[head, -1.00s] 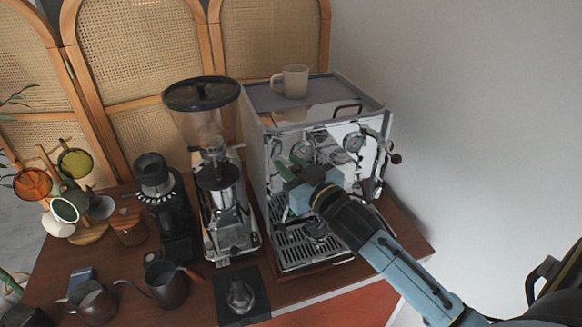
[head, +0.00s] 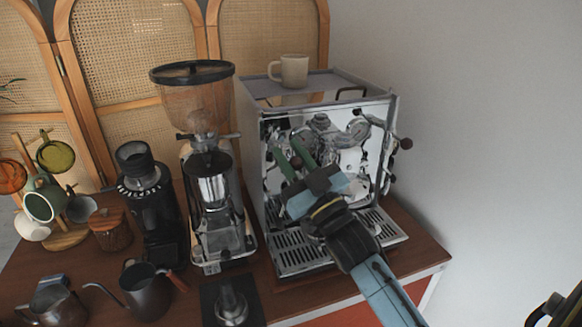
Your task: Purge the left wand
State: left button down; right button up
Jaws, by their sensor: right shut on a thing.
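The espresso machine (head: 318,260) stands at the right of the counter, its shiny front facing me. My right gripper (head: 295,157) reaches in from the lower right, its green fingers at the left part of the front panel. It is shut on a small dark knob (head: 296,163) there, which looks like the left wand's knob and is mostly hidden by the fingers. I cannot make out the left wand clearly.
A beige mug (head: 293,70) stands on the machine's top. A tall grinder (head: 214,200) and a smaller black grinder (head: 153,205) stand to its left. A dark kettle (head: 145,290), a metal pitcher (head: 57,305) and a cup rack (head: 65,238) stand further left. A wall bounds the right.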

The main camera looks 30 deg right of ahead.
jog(key=shift+y, duration=0.3)
jog(key=o, duration=1)
jog(key=shift+b+v, duration=1.7)
jog(key=shift+v, duration=5.05)
jog(key=shift+w+a+f, duration=0.1)
jog(key=shift+a, duration=0.05)
